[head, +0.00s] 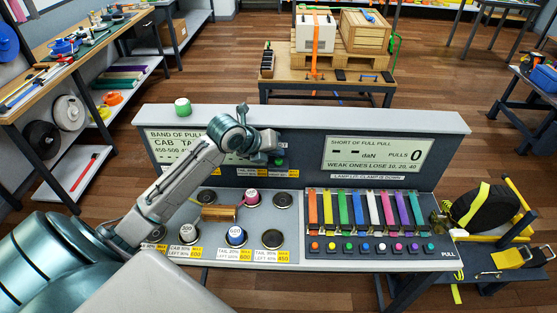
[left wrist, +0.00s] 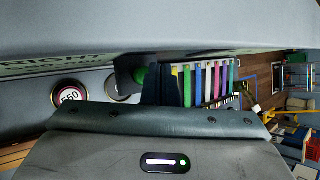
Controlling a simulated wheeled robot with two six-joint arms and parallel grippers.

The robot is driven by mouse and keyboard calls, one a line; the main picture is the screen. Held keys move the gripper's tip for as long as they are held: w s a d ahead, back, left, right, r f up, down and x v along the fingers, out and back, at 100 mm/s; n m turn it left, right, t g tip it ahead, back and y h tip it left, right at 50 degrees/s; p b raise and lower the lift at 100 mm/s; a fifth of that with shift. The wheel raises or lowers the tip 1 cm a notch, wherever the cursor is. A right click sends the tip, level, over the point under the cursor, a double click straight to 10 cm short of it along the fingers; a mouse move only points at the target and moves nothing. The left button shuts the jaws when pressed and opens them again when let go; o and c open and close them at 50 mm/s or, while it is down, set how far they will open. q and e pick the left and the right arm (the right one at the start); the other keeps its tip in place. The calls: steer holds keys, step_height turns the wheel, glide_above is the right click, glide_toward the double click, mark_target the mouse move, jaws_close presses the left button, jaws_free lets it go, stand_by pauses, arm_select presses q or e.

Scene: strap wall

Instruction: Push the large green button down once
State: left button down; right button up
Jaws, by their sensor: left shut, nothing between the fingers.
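A green button (head: 279,162) shows on the upright panel of the grey console, just below the left gripper and partly hidden by it. A green patch (left wrist: 139,76), which seems to be the same button, shows beside the dark fingers in the left wrist view. My left gripper (head: 272,153) is shut and empty, close in front of the panel by the button. I cannot tell whether it touches the button. My right gripper is in neither view.
The console desk carries several round labelled weights (head: 236,237) and a row of coloured straps (head: 360,208) with small buttons below. A display (head: 378,154) is right of the gripper. A green-topped cylinder (head: 183,107) stands on the console's top ledge.

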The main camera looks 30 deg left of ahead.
arm_select(q)
steer(key=shift+f, duration=0.15)
steer(key=shift+f+b, duration=0.3)
steer(key=shift+b, duration=0.05)
steer(key=shift+f+b, duration=0.35)
steer(key=shift+f, duration=0.05)
stand_by(0.6)
steer(key=shift+r, duration=0.1)
steer(key=shift+r+p, duration=0.6)
steer(key=shift+r, duration=0.15)
step_height(320, 180, up, 5)
steer(key=p, duration=0.3)
steer(key=shift+p, duration=0.3)
stand_by(0.7)
